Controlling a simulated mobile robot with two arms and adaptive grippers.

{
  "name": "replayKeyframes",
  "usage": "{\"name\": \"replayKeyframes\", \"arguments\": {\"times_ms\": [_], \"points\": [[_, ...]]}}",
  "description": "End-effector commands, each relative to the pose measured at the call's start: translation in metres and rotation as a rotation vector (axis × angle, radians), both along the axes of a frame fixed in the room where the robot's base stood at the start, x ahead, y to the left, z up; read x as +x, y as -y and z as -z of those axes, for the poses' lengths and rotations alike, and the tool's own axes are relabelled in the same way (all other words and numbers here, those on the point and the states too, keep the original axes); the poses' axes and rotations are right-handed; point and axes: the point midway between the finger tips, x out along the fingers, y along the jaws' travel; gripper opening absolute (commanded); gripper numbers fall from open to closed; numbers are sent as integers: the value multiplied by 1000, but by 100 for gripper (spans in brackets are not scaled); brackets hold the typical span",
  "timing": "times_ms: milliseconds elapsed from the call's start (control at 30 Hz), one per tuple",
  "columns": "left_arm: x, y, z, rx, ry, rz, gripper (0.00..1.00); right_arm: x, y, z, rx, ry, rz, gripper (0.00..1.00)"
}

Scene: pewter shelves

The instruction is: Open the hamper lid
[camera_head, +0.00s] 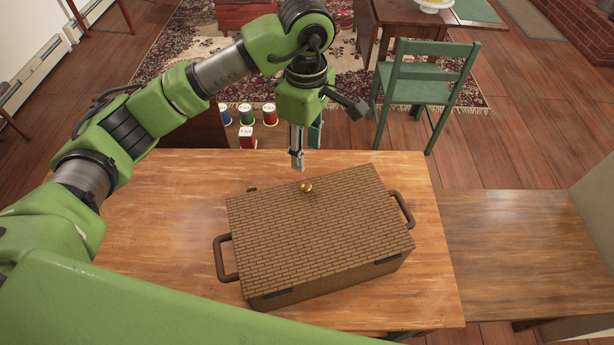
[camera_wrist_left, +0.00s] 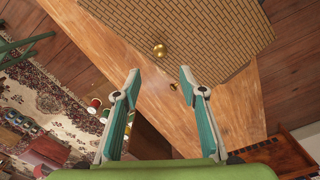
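The hamper (camera_head: 320,235) is a brown woven-pattern box on the wooden table (camera_head: 150,215), with its flat lid (camera_head: 325,225) shut. It has a brown handle at each end and dark hinge-like strips along its near edge. A gold knob (camera_head: 306,187) sits at the lid's far edge; it also shows in the left wrist view (camera_wrist_left: 160,50). My left gripper (camera_head: 298,162) points down just beyond the far edge, near the knob and apart from it. In the wrist view its two fingers (camera_wrist_left: 160,76) are spread with nothing between them. My right gripper is not in view.
A small gold piece (camera_head: 251,189) shows at the hamper's far left. Beyond the table stand several coloured spools (camera_head: 246,116) and a green chair (camera_head: 425,85). A lower wooden surface (camera_head: 530,250) adjoins on the right. The table's left part is clear.

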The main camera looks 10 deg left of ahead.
Motion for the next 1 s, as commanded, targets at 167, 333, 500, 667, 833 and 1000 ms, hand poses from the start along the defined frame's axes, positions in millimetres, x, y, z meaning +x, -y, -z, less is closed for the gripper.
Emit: {"name": "replayKeyframes", "arguments": {"times_ms": [167,333,500,667,833,1000], "points": [[-2,0,38,-1,-8,-1,38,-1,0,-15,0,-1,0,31],[-2,1,73,-2,-6,-1,38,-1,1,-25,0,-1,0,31],[-1,1,97,-4,-4,0,38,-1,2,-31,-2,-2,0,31],[-1,1,109,-4,-2,2,38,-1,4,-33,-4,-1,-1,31],[0,1,112,-4,0,2,38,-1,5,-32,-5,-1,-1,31],[0,1,111,-4,0,1,28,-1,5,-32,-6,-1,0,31]]}}
